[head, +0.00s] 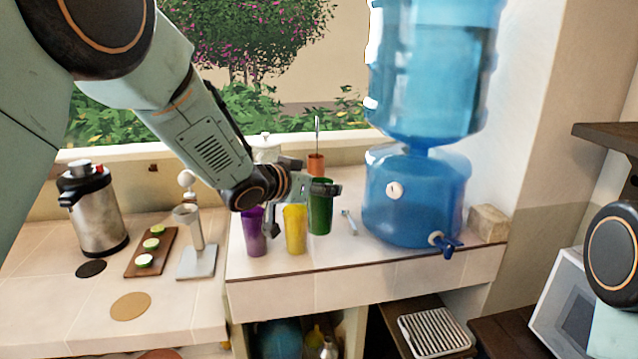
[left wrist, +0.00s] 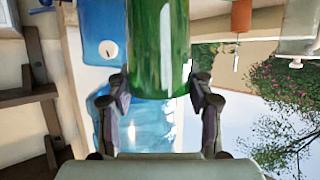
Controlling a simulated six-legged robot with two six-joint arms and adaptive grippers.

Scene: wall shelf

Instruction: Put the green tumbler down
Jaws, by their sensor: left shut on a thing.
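The green tumbler (head: 320,215) is upright in the head view, at the raised tiled counter (head: 370,268), just right of and behind the yellow tumbler (head: 295,235). My left gripper (head: 322,189) is shut on its upper part. In the left wrist view the tumbler (left wrist: 158,45) fills the space between the two fingers of the gripper (left wrist: 158,88). I cannot tell whether its base touches the counter. My right gripper is not in view.
A purple tumbler (head: 254,235) stands left of the yellow one. A blue water dispenser (head: 415,200) stands to the right, with a small light-coloured utensil (head: 349,222) before it. Counter is clear in front of the green tumbler.

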